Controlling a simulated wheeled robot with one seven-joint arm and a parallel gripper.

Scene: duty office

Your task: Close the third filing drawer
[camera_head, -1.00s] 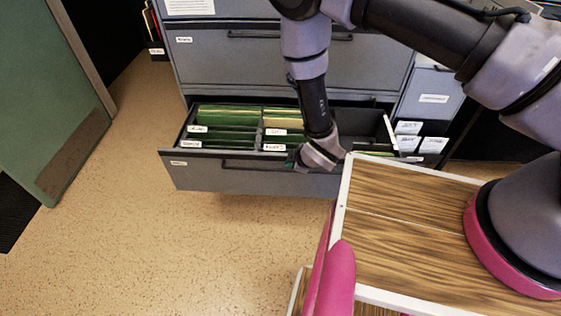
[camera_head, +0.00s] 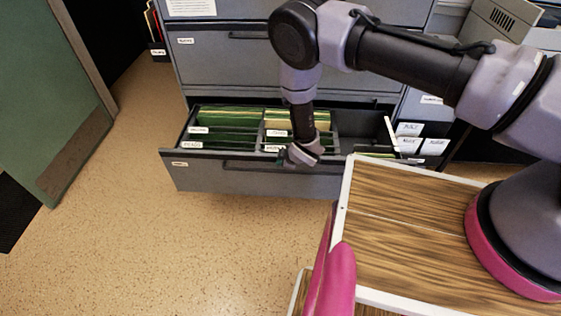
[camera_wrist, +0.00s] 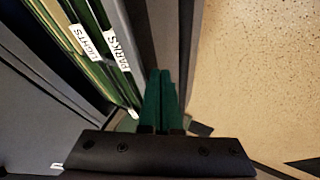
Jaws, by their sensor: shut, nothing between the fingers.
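The open filing drawer (camera_head: 215,175) is the low grey one of the cabinet. It is pulled out and holds green and tan folders with white labels. My gripper (camera_head: 284,160) is shut and empty, at the drawer's front edge, right of its middle. In the wrist view the green fingertips (camera_wrist: 160,78) lie together over or beside the drawer front (camera_wrist: 160,40), with the folders to the left and the floor to the right. I cannot tell whether the fingers touch the front. My forearm hides part of the drawer's inside.
A closed drawer (camera_head: 215,62) with a handle is above the open one. A wood-topped cart (camera_head: 400,215) with white edges stands at the lower right, close to the drawer's right end. A green door (camera_head: 50,100) is at left. The speckled floor (camera_head: 180,250) before the drawer is clear.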

